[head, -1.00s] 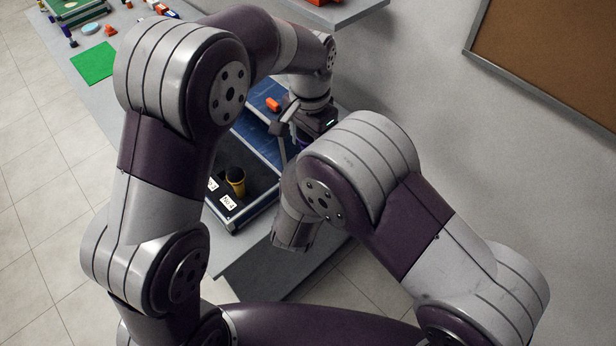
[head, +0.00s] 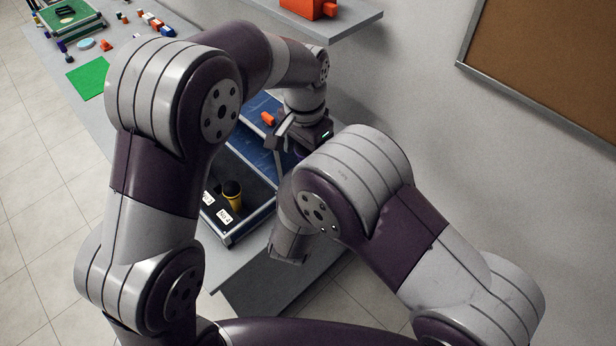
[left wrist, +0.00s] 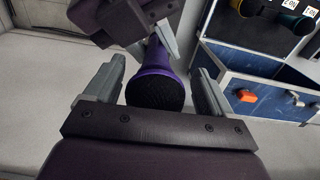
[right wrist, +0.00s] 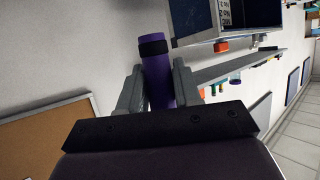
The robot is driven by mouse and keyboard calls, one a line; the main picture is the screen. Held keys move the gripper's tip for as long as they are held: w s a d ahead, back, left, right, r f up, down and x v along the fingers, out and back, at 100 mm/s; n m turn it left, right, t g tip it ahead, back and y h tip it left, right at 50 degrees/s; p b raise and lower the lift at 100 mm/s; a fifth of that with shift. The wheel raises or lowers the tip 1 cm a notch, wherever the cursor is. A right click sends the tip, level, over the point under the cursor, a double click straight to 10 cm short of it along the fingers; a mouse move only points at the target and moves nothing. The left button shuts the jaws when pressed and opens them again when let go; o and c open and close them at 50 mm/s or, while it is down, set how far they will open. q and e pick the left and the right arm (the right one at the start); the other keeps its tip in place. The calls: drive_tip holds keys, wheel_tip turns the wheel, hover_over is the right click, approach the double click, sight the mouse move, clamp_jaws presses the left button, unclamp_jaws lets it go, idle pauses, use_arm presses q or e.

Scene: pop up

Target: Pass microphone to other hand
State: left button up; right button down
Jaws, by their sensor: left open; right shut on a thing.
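The purple microphone (left wrist: 156,78) with a dark mesh head lies between the spread fingers of my left gripper (left wrist: 157,88) in the left wrist view, its head towards the palm. Gaps show on both sides of the head. My right gripper (right wrist: 152,92) is shut on the microphone's purple handle (right wrist: 157,72), with a black band near the handle's far end. The right gripper also shows at the top of the left wrist view (left wrist: 166,38). In the head view my left gripper (head: 298,136) is visible, while my right gripper and most of the microphone are hidden behind my arms.
A case with dark, labelled slots and a blue part (head: 262,150) stands on the table, holding a yellow-and-black microphone (head: 232,195) and an orange piece (head: 268,118). A shelf (head: 350,20) is on the wall at the back. A green mat (head: 89,78) lies far left.

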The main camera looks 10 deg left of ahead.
use_arm(q)
drive_tip(key=w+r+n+t+h, duration=0.1)
drive_tip(key=w+r+t, duration=0.2)
drive_tip(key=r, duration=0.3)
drive_tip(key=w+r+t+h, duration=0.1)
drive_tip(key=w+r+t, duration=0.15)
drive_tip(key=r, duration=0.45)
drive_tip(key=w+a+r+n+t, duration=0.1)
drive_tip(key=a+r+n+t, duration=0.2)
drive_tip(key=a+r+t, duration=0.3)
drive_tip(key=s+a+f+n+g, duration=0.1)
drive_tip(key=s+a+f+g, duration=0.1)
drive_tip(key=s+f, duration=0.5)
drive_tip(key=s+a+f+n+g+y, duration=0.1)
drive_tip(key=s+f+g, duration=0.4)
drive_tip(key=s+f, duration=0.2)
drive_tip(key=s+a+f+n+g+y, duration=0.1)
drive_tip(key=s+a+f+g, duration=0.1)
drive_tip(key=s+f, duration=0.6)
drive_tip(key=shift+a+f+g, duration=0.35)
drive_tip(key=shift+f+g, duration=0.25)
drive_tip(key=shift+g, duration=0.05)
drive_tip(key=shift+w, duration=0.1)
